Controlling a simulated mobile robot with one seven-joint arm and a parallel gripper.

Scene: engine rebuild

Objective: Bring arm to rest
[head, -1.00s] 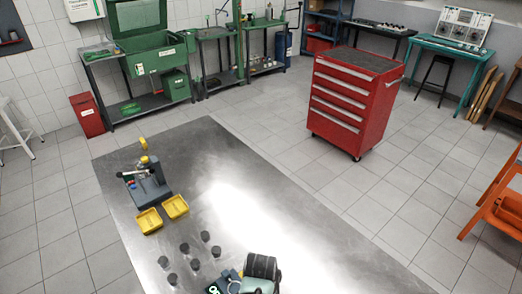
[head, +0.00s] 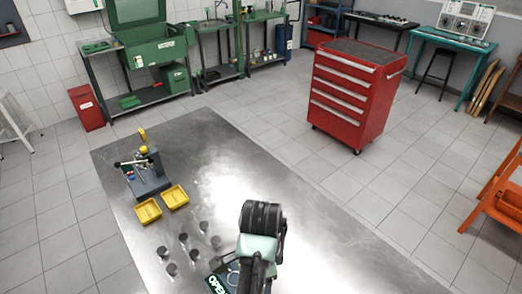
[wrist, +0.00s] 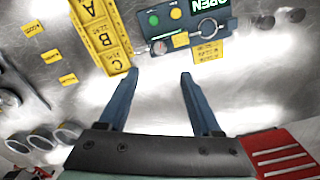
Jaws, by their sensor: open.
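My gripper (wrist: 158,76) is open in the wrist view, its two blue fingers apart with nothing between them. Beyond the fingertips are a dark control panel (wrist: 168,28) with a lit OPEN sign and a yellow plate (wrist: 97,38) lettered A, B, C. In the head view my arm rises at the bottom middle over the metal table (head: 300,240), and the panel's OPEN sign (head: 217,284) shows beside it. The fingertips are hard to make out in that view.
Several dark cylinders (head: 183,238) stand on the table left of my arm. Two yellow bins (head: 148,210) and a grey fixture (head: 148,180) stand farther back. A red tool cabinet (head: 345,100) is on the floor behind. The table's right side is clear.

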